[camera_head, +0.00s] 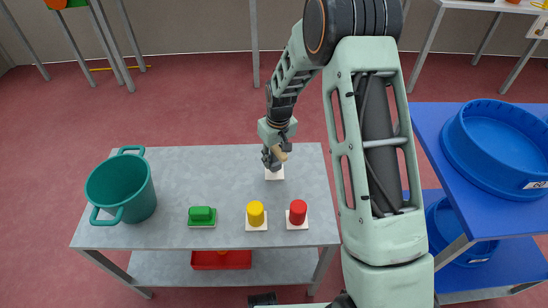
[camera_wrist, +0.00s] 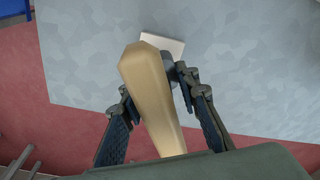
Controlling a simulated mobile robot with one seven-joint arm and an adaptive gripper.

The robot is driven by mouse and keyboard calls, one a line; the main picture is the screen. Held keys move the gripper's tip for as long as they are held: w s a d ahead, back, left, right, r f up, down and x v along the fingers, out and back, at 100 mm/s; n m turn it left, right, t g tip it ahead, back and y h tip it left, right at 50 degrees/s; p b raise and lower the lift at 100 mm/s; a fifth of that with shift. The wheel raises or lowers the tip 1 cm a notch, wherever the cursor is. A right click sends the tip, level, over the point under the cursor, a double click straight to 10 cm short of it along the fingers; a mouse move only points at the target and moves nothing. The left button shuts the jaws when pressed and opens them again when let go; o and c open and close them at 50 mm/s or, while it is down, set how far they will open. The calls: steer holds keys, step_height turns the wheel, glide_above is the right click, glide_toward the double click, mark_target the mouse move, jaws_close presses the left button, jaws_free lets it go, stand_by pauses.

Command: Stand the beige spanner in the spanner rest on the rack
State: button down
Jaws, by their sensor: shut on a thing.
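The beige spanner (camera_head: 279,153) is held in my gripper (camera_head: 272,157), above the back right part of the grey table. In the wrist view the spanner (camera_wrist: 150,90) lies between the two fingers, its wide end pointing away from the palm. A small white base (camera_head: 274,173) is on the table just below the gripper. It also shows in the wrist view (camera_wrist: 170,42), partly hidden behind the spanner. I cannot tell whether this base is the spanner rest, or whether the spanner touches it.
On the grey table (camera_head: 180,175) stand a green pot (camera_head: 122,190), a green block (camera_head: 202,214), a yellow cylinder (camera_head: 255,212) and a red cylinder (camera_head: 298,211). A red tray (camera_head: 205,262) is on the lower shelf. Blue tubs (camera_head: 500,145) stand on a blue shelf at right.

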steer(key=shift+f+b, duration=0.9)
steer(key=shift+f, duration=0.4)
steer(key=c, duration=1.4)
jaws_free()
steer(key=shift+r, duration=0.1)
